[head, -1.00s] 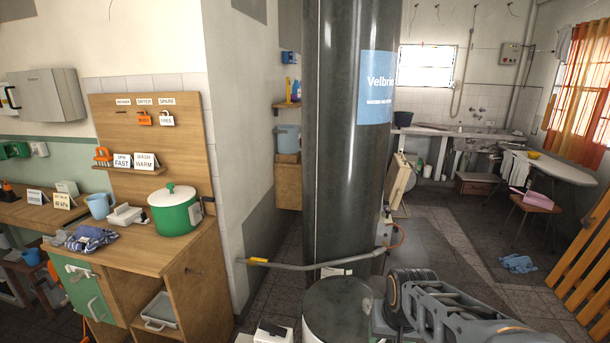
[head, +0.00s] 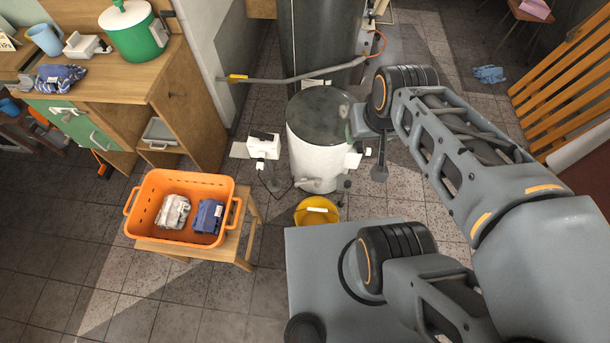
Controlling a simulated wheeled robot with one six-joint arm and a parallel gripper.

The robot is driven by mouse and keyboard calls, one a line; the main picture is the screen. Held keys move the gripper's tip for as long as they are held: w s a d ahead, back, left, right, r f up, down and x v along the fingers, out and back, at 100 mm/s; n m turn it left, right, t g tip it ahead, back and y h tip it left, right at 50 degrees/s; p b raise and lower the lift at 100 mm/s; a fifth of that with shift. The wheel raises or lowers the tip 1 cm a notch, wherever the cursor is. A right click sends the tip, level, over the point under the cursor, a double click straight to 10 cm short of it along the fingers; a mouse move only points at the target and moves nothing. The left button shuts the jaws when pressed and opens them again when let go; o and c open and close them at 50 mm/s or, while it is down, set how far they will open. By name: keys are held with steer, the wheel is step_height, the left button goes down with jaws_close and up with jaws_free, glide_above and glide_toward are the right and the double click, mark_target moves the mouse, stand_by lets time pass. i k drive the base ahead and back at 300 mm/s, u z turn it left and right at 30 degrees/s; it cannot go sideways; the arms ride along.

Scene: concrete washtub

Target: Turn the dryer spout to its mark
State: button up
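The dryer is a white drum (head: 312,157) with a dark round lid (head: 322,112), standing upright on the floor in the head view. A small grey spout (head: 308,183) seems to stick out low on its front, above a yellow basin (head: 317,211). The spout is small here, and I cannot make out its mark or its exact angle. My arm reaches in from the right and its wrist end is beside the dryer's upper right side.
An orange basket (head: 180,178) with two folded cloths sits on a wooden stool (head: 243,246) left of the dryer. A white box on a stand (head: 263,147) is close to the dryer's left. A grey pipe (head: 300,77) runs behind it. Tiled floor is open at front left.

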mark_target(303, 181)
steer(key=k, duration=1)
steer(key=z, duration=1.25)
steer(key=i, duration=0.95)
steer(key=u, duration=2.3)
steer(key=i, duration=0.5)
steer(key=u, duration=0.05)
